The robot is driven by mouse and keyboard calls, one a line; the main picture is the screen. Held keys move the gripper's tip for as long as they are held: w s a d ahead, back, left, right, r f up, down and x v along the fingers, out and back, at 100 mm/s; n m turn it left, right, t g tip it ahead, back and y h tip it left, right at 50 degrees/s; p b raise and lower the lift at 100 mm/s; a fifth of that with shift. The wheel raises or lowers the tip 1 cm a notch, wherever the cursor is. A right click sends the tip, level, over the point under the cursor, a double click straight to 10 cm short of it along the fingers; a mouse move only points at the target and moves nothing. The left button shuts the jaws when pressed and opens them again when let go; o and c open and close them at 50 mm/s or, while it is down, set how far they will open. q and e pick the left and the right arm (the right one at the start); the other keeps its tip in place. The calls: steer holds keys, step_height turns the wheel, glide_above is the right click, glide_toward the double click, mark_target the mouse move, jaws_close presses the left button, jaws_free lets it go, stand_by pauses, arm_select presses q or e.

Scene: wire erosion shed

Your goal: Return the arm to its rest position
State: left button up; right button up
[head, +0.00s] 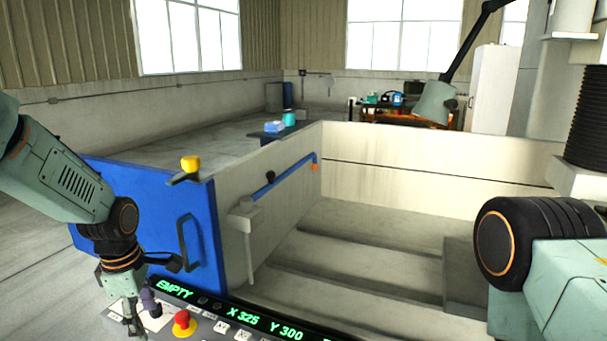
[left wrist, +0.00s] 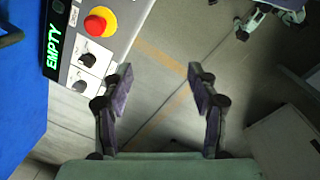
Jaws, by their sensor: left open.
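My left arm comes in from the left in the head view, bent downward over the left end of the control panel (head: 215,325). My left gripper (head: 134,318) points down beside the red emergency button (head: 184,323). In the left wrist view my left gripper (left wrist: 160,80) is open, with two dark fingers wide apart and nothing between them. The grey floor shows beyond the fingers. The panel (left wrist: 88,58), with its red button (left wrist: 101,21) and black knobs, is left of the fingers and apart from them. My right gripper is out of view; only my right arm's links show.
The panel display reads EMPTY, X 325, Y 300. The open, empty machine tank (head: 390,240) lies in the middle. A lamp (head: 436,103) hangs over its far side.

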arm_select(q)
steer(key=w+d+f+m+t, duration=0.2)
steer(key=d+f+m+t, duration=0.1)
steer(key=m, duration=0.4)
steer(key=s+d+f+m+b, duration=0.35)
steer(key=s+f+m, duration=0.4)
steer(key=f, duration=0.45)
steer(key=s+f+m+g+b, duration=0.1)
steer(key=s+f+b, duration=0.1)
steer(key=s+f, duration=0.3)
steer(key=s+d+f+m+g+b, duration=0.1)
steer(key=s+f, duration=0.5)
steer(key=s, duration=0.7)
steer(key=s+f+m+g+b, duration=0.1)
steer(key=s+f+m+b, duration=0.2)
steer(key=s, duration=0.6)
step_height(320, 180, down, 3)
steer(key=shift+s+d+r+g+b, duration=0.15)
steer(key=shift+s+g+b, duration=0.25)
steer(key=shift+b, duration=0.35)
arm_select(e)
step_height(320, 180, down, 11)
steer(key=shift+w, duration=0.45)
arm_select(q)
steer(key=shift+s, duration=0.1)
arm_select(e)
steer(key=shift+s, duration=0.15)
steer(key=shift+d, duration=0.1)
